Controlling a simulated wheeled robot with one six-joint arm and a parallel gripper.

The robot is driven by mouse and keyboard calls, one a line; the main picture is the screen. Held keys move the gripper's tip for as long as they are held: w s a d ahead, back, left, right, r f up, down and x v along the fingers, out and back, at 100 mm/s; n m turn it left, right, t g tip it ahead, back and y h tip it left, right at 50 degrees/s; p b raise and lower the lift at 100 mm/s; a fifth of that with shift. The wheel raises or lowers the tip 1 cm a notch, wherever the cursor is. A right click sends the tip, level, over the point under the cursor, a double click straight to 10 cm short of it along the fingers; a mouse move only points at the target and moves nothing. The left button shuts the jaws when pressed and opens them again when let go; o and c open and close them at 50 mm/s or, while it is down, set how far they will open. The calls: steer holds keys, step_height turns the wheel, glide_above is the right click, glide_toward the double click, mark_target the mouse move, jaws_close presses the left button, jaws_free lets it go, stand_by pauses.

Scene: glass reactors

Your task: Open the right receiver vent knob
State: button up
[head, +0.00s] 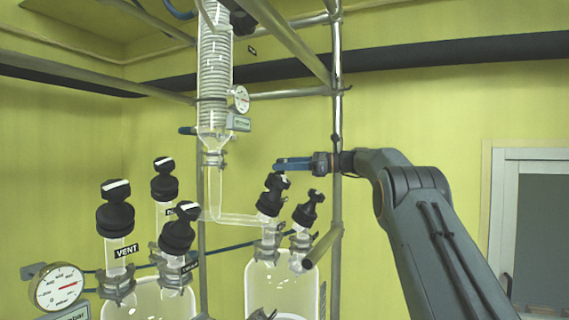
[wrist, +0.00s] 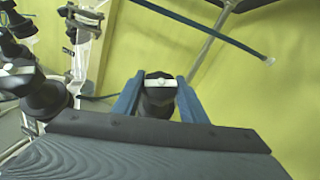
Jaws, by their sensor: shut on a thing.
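Two black vent knobs stand on the right glass receiver (head: 262,285) in the head view. The rear-left black knob (head: 270,196) is just under the tips of my gripper (head: 280,165), whose blue fingers reach in from the right. The other black knob (head: 306,210) is nearer and to its right. In the wrist view my gripper (wrist: 158,98) has its two blue fingers on either side of a black knob (wrist: 157,104) with a pale bar across its top. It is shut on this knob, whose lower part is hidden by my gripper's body.
The left receiver (head: 150,300) carries several black knobs, one beside a VENT label (head: 126,252). A coiled glass condenser (head: 213,90) and metal frame poles (head: 337,100) stand close to my gripper. Another black knob (wrist: 30,85) is left of my fingers in the wrist view.

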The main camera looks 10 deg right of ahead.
stand_by(0.3)
steer(key=o, duration=1.1)
steer(key=shift+c, duration=0.2)
steer(key=shift+m+t+h+b, duration=0.3)
steer(key=shift+m+t+b, duration=0.3)
steer(key=shift+b, duration=0.45)
